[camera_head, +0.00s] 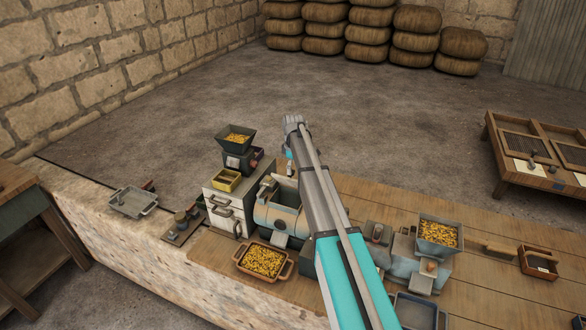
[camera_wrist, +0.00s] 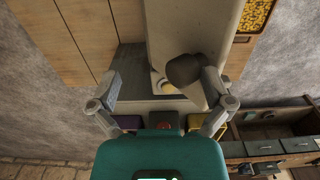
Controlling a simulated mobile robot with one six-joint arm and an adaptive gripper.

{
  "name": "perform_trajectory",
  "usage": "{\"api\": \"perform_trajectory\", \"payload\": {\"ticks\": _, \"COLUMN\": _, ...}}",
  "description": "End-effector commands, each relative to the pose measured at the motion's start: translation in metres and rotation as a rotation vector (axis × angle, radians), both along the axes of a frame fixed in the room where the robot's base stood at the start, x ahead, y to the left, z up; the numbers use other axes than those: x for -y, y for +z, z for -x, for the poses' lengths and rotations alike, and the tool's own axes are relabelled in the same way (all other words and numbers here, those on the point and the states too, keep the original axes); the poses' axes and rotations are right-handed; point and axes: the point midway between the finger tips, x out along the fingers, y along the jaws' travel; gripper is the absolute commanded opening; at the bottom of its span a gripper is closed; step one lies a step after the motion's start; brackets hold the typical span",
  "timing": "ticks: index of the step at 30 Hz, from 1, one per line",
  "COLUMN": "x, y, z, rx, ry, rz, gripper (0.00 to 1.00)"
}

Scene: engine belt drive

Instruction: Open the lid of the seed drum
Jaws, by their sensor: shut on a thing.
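The seed drum (camera_head: 277,219) is a grey-blue rounded body on the wooden bench, just left of my arm. A dark opening shows at its top, and my arm hides its right side. In the wrist view a pale grey curved panel (camera_wrist: 178,20), apparently part of the drum or its lid, fills the top middle. A dark rounded knob (camera_wrist: 184,70) stands out below it, against the right finger. My gripper (camera_wrist: 162,84) is shut on this knob, though the left finger looks apart from it in the picture. How far the lid is raised is unclear.
A drawer cabinet (camera_head: 226,207) with a yellow box (camera_head: 226,180) stands left of the drum. A tray of yellow seeds (camera_head: 263,261) sits in front. A hopper of seeds (camera_head: 438,233) stands to the right. Open floor lies behind the bench.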

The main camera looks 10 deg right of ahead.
Motion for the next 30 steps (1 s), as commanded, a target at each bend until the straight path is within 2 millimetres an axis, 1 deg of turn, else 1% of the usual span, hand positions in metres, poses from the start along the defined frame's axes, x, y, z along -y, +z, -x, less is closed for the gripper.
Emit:
{"api": "perform_trajectory", "payload": {"ticks": 1, "x": 0.004, "y": 0.003, "z": -0.004, "rx": 0.004, "ry": -0.002, "rz": 0.005, "gripper": 0.72}}
{"api": "perform_trajectory", "payload": {"ticks": 30, "x": 0.022, "y": 0.034, "z": -0.032, "rx": -0.001, "ry": 0.0, "rz": 0.0, "gripper": 0.72}}
